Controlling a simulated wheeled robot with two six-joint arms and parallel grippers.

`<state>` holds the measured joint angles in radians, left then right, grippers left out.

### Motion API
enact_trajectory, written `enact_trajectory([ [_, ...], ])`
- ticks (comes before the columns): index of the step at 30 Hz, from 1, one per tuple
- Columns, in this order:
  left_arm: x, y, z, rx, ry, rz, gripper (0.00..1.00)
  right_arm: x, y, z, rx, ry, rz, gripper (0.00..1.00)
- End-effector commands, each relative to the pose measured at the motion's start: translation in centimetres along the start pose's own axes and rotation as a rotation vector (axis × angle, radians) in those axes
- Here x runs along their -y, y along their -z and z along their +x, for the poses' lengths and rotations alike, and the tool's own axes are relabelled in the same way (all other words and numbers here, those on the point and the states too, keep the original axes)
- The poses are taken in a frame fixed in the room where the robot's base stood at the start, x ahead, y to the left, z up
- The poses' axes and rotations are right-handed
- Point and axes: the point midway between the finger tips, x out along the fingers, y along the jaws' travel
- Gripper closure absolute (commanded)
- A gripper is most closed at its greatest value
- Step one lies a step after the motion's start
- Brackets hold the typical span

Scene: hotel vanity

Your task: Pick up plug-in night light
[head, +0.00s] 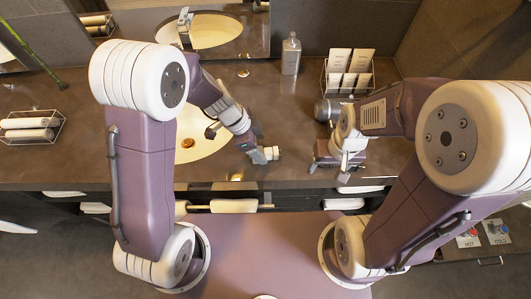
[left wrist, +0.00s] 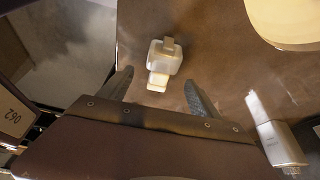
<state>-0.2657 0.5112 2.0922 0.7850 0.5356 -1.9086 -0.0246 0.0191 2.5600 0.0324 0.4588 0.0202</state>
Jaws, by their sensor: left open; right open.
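The plug-in night light, a small cream block with a narrower tab, lies on the brown counter in the left wrist view (left wrist: 163,61). In the head view a small pale piece that looks like it (head: 237,177) lies near the counter's front edge, below the sink. My left gripper is open in the left wrist view (left wrist: 160,88), with the light just beyond and between the lines of its two fingers, untouched. In the head view my left gripper (head: 252,157) hangs right of the sink. My right gripper (head: 328,167) is open and empty over the counter further right.
The sink (head: 205,142) is left of my left gripper. A pale grey-white piece (left wrist: 272,135) shows at lower right of the left wrist view. A soap bottle (head: 291,54) and a wire rack of cards (head: 348,72) stand behind. Rolled towels (head: 30,127) lie at left.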

Motion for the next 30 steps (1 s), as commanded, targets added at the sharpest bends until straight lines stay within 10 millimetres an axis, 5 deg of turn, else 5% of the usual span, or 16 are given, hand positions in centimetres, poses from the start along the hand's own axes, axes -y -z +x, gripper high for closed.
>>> enact_trajectory([
  [6,0.0,-0.2,3.9,0.002,-0.004,-0.001,0.27,0.0,0.0,-0.2,0.000,0.000,0.000,0.31],
  [14,0.1,-0.1,4.4,0.001,0.000,0.000,0.27,0.0,0.0,-0.2,0.000,0.000,0.000,0.31],
  [22,0.1,-0.1,4.4,0.001,-0.001,0.000,0.97,0.0,0.0,-0.2,0.000,0.000,0.000,0.31],
  [30,0.1,0.0,4.1,0.000,0.000,0.000,1.00,0.0,0.0,-0.2,0.000,0.000,0.000,0.31],
])
